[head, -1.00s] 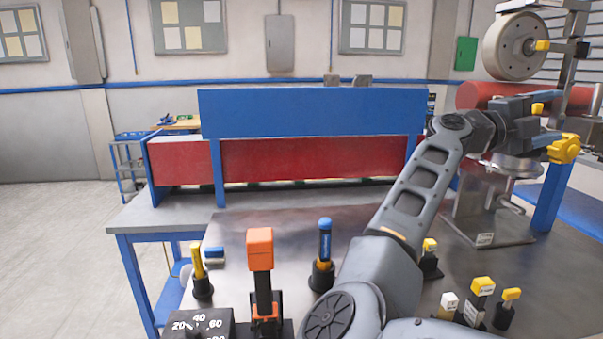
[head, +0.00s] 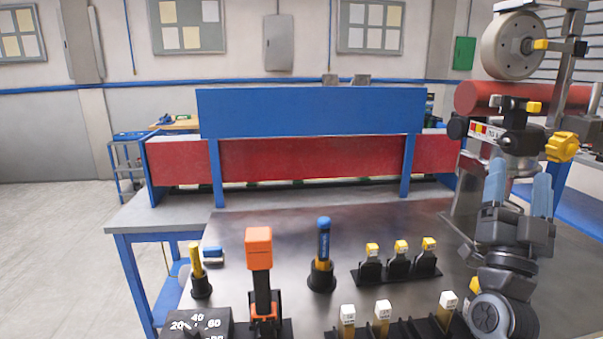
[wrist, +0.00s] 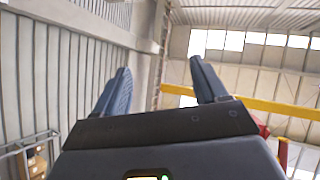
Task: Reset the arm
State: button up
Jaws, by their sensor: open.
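My gripper (head: 520,180) is at the right of the head view, in front of the machine with the red roller. Its two blue fingers point upward and stand apart. In the wrist view my gripper (wrist: 159,64) is open, with nothing between the fingers and the roof and walls of the hall behind them. My arm is folded at the right side of the head view, and its lower links hide part of the table's right side.
On the metal table (head: 280,225) stand an orange-topped lever (head: 259,250), a blue-handled tool (head: 323,245), a yellow-handled tool (head: 196,262) and racks of yellow- and white-topped pieces (head: 398,262). A red roller (head: 520,97) is behind my gripper. A blue-and-red barrier (head: 310,112) spans the back.

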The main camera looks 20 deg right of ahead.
jog(key=s+a+f+n+t+y, duration=0.3)
jog(key=s+a+f+n+y, duration=0.9)
jog(key=a+f+n+y, duration=0.4)
jog(key=s+a+f+g+y, duration=0.1)
jog(key=s+a+f+g, duration=0.1)
jog(key=s, duration=0.4)
jog(key=s+a+f+m+g+y, duration=0.1)
jog(key=s+a+f+g+y, duration=0.1)
jog(key=s+a, duration=0.3)
jog(key=s+a+f+g+y, duration=0.2)
jog(key=s+a+f, duration=0.1)
jog(key=s, duration=0.5)
jog(key=shift+s+a+m+g, duration=0.3)
jog(key=shift+a+g, duration=0.05)
jog(key=shift+g, duration=0.05)
